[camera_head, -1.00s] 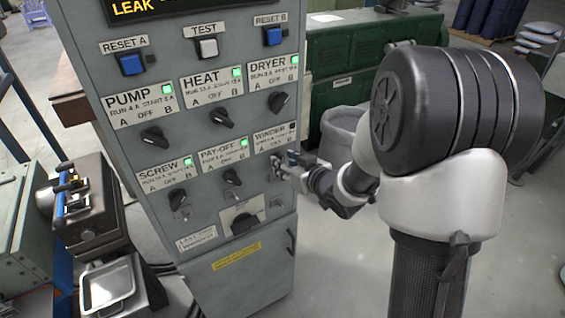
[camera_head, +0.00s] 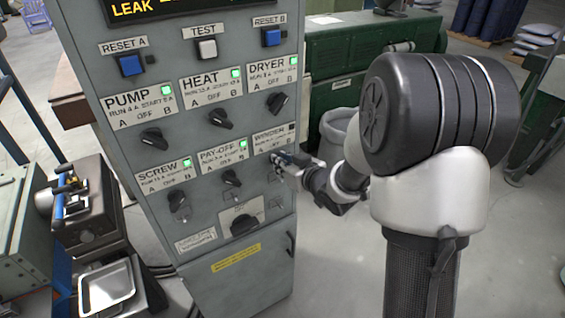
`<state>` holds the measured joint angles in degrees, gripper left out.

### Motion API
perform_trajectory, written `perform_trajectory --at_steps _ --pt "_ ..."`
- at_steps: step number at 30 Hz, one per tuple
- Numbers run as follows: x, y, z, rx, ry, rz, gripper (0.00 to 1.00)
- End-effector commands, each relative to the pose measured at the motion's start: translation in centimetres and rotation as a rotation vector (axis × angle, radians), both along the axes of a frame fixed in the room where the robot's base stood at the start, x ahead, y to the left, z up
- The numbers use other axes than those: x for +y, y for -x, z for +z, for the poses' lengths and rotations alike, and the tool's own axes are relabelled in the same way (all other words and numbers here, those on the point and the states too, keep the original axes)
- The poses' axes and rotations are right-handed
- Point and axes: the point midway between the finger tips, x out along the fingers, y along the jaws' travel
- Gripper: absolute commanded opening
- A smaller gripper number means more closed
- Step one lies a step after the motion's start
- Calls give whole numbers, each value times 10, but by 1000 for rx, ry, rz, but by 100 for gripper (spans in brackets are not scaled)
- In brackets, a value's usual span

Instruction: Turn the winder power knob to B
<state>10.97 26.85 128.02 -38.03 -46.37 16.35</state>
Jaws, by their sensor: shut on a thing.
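The winder label (camera_head: 272,137) is on the right side of the grey control panel (camera_head: 215,70), below the dryer label. The small lamp at its upper right (camera_head: 291,127) is dark. My gripper (camera_head: 279,161) is at the panel just below this label, shut on the winder knob, which it mostly hides. The knob's pointing direction cannot be told. The pay-off knob (camera_head: 231,178) is to the left of my gripper, apart from it.
Pump (camera_head: 153,139), heat (camera_head: 220,119), dryer (camera_head: 277,102) and screw (camera_head: 177,200) knobs are close by, with lit green lamps. A larger black switch (camera_head: 244,225) is below. A metal tray (camera_head: 108,288) is at lower left.

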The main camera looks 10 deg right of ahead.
Motion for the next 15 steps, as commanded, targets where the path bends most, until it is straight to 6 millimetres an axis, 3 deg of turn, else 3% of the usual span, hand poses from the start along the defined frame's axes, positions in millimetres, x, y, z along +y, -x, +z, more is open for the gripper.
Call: perform_trajectory --at_steps 15 --pt "0 -1 1 20 -55 1 0"
